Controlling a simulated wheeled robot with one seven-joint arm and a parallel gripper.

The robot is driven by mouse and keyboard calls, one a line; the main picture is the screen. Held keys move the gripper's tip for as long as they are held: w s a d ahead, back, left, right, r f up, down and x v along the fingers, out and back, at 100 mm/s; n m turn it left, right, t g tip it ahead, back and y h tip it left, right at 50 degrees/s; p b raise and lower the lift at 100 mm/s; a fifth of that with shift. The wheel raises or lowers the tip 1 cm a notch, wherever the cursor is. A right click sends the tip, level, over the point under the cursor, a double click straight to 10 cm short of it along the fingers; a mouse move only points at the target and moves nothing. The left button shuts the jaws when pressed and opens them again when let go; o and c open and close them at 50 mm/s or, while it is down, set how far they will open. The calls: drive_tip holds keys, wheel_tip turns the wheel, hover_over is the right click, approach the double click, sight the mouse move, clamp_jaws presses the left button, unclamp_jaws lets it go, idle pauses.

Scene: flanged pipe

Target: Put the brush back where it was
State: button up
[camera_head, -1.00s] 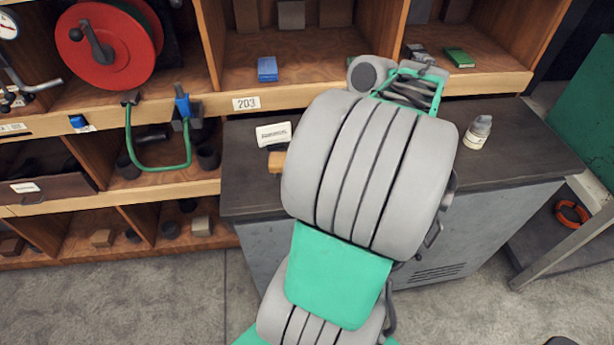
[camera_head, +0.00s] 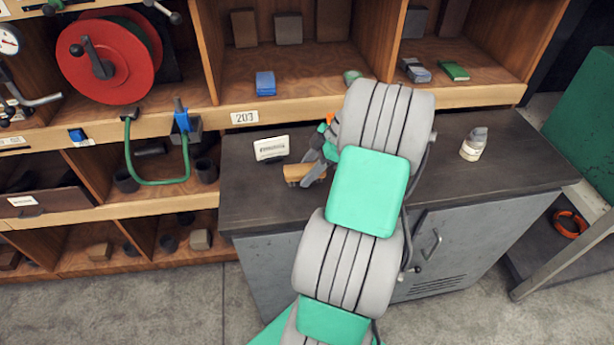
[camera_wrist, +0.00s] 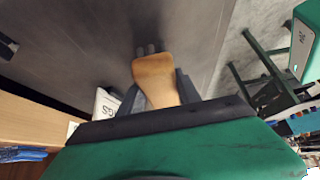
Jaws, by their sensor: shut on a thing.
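The brush shows as a tan wooden block (camera_head: 303,173) over the left part of the dark bench top. My gripper (camera_head: 318,174) is shut on it from the right. In the wrist view the wooden part of the brush (camera_wrist: 154,74) sits between my two dark fingers (camera_wrist: 157,92). Small grey pieces, perhaps bristles, show past its far end. The rest of the brush is hidden by the gripper. I cannot tell whether the brush touches the bench top. A white card with dark lettering (camera_head: 271,148) stands on the bench just behind and left of the brush.
The bench top (camera_head: 440,170) is clear between my arm and a white bottle (camera_head: 474,144) at right. Wooden shelves run behind it, with a blue box (camera_head: 265,83) and a green box (camera_head: 454,70). A red hose reel (camera_head: 110,58) is at left.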

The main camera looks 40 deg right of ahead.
drive_tip(key=shift+f, duration=1.2)
drive_tip(key=shift+f, duration=0.1)
drive_tip(key=o, duration=1.3)
